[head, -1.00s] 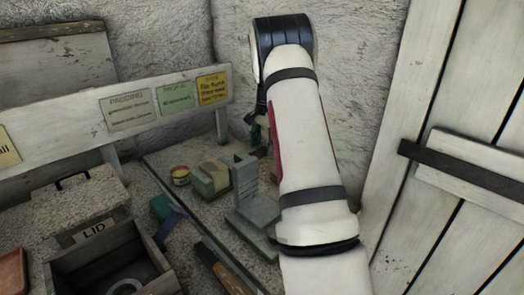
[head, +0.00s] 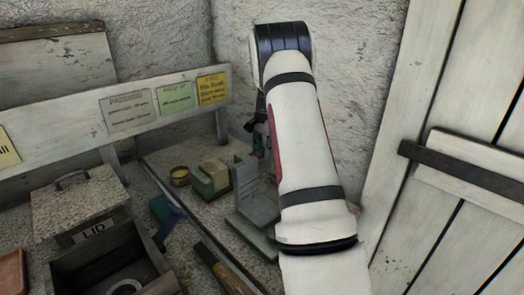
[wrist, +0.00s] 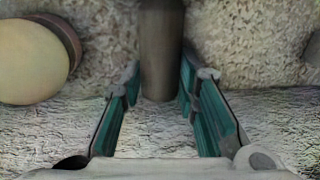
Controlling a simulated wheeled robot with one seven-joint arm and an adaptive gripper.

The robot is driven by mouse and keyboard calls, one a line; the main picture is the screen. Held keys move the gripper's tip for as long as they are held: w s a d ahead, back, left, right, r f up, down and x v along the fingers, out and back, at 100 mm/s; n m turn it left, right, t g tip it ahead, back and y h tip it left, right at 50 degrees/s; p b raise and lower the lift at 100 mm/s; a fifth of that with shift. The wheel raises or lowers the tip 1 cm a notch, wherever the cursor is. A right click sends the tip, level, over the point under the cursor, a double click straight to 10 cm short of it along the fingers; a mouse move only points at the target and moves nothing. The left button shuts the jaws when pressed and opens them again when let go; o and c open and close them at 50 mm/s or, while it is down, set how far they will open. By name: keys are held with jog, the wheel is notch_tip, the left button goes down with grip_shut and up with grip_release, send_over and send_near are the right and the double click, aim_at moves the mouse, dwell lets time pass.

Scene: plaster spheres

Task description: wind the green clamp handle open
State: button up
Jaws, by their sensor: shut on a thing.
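My gripper (wrist: 161,84) is shut on a dark grey-brown round bar (wrist: 162,45), which stands between its teal-padded fingers in the wrist view. The bar looks like the clamp handle, though its colour shows no clear green there. In the head view my gripper (head: 256,135) is small and dark, partly behind my white arm, near the back of the bench. A grey-green block-like fixture (head: 254,205) with an upright plate stands just in front of it. The handle cannot be made out in the head view.
An open wooden box (head: 63,270) and a box marked LID (head: 75,205) are at left. Rough walls and a plank door (head: 455,120) close in behind and right.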

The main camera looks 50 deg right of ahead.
jog(key=shift+s, duration=0.1)
jog(key=t, duration=0.3)
jog(key=shift+s+b, duration=0.2)
jog(key=shift+b, duration=0.1)
jog(key=t+b, duration=0.2)
jog(key=b, duration=0.1)
jog(key=shift+f, duration=0.2)
jog(key=shift+t, duration=0.3)
jog(key=shift+r+b, duration=0.1)
jog(key=shift+b, duration=0.4)
jog(key=o, duration=1.2)
jog(key=shift+c, duration=0.2)
jog(key=shift+s, duration=0.1)
